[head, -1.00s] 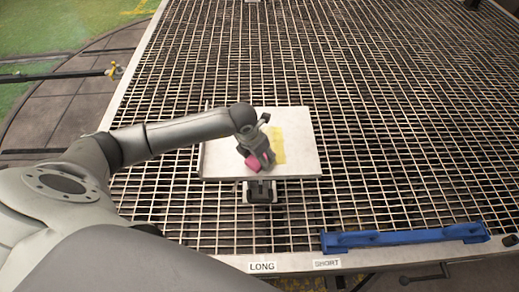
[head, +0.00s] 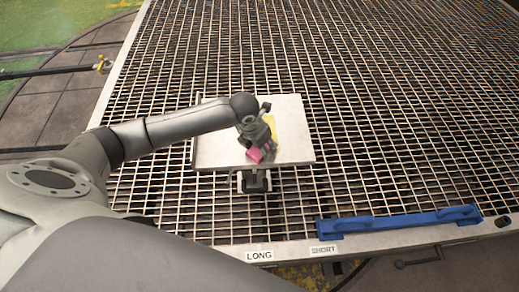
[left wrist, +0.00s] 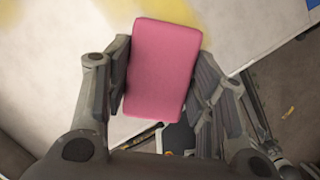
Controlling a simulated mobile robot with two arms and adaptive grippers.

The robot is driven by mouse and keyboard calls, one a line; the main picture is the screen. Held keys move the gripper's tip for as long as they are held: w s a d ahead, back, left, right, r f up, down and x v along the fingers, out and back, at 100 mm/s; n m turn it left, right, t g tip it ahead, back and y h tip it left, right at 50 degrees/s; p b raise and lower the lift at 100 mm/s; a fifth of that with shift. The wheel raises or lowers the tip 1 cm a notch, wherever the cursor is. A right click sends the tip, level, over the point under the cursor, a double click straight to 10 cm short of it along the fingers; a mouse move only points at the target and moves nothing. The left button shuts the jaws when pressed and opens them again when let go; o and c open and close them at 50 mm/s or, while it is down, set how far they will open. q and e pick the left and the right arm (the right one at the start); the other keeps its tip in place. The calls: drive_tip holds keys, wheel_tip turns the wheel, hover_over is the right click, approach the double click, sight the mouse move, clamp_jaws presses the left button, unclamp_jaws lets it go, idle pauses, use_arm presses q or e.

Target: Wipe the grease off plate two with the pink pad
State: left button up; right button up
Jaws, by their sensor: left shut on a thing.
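A pale plate (head: 220,148) lies above the grating in the middle of the head view. A yellow grease patch (head: 271,122) shows on it, just right of my left gripper; it also shows at the top of the left wrist view (left wrist: 175,10). My left gripper (head: 262,148) is over the plate, shut on the pink pad (head: 254,155). In the left wrist view the pad (left wrist: 161,68) sits between the two fingers. I cannot tell whether the pad touches the plate. No number shows on the plate. My right gripper is not in view.
The plate stands over a small dark mount (head: 254,181) on the metal grating (head: 400,130). A blue bar with handles (head: 398,220) lies near the front edge. Labels LONG (head: 259,256) and SHORT (head: 323,250) are on the front rim. The grating right of the plate is clear.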

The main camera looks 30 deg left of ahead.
use_arm(q)
drive_tip(key=shift+w+a+b, duration=0.45)
drive_tip(key=shift+w+a, duration=0.15)
drive_tip(key=shift+w, duration=0.35)
drive_tip(key=shift+w+a+f+b, duration=0.15)
drive_tip(key=shift+w+a+b, duration=0.5)
drive_tip(key=shift+w+b, duration=0.3)
drive_tip(key=shift+w+a, duration=0.25)
drive_tip(key=shift+w, duration=0.25)
